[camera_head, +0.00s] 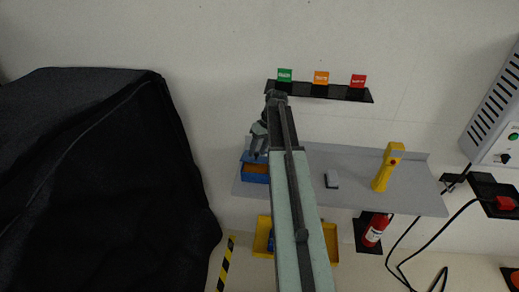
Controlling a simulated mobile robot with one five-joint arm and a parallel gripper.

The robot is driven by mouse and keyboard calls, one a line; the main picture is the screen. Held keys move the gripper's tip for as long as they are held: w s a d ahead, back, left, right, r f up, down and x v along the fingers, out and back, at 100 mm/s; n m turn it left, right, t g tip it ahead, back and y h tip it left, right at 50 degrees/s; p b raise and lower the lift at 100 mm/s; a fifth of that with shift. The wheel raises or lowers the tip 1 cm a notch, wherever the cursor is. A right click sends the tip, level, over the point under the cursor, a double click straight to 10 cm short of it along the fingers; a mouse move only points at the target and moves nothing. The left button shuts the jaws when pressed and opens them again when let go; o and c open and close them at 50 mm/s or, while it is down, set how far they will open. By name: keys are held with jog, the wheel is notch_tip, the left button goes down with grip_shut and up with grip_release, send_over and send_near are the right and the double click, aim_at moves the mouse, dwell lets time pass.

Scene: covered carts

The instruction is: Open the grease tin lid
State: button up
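A small blue tin (255,178) sits at the left end of the grey shelf. It looks like the grease tin. An orange-brown patch shows between its blue front and a blue strip at the back. I cannot tell whether that strip is the lid, or how far the lid is open. My gripper (257,152) points down just above the tin's back left part. Its fingers are small and dark, so their gap and any contact are unclear. My arm hides the tin's right side.
The grey shelf (350,192) holds a small grey block (331,179) and a yellow handheld device (388,166). A yellow bin (263,236) and a red extinguisher (375,230) are below. A black-covered cart (100,180) stands left. A tagged black rack (335,92) is above.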

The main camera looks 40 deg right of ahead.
aim_at(263, 158)
jog(key=p+v, duration=0.7)
jog(key=shift+r, duration=0.4)
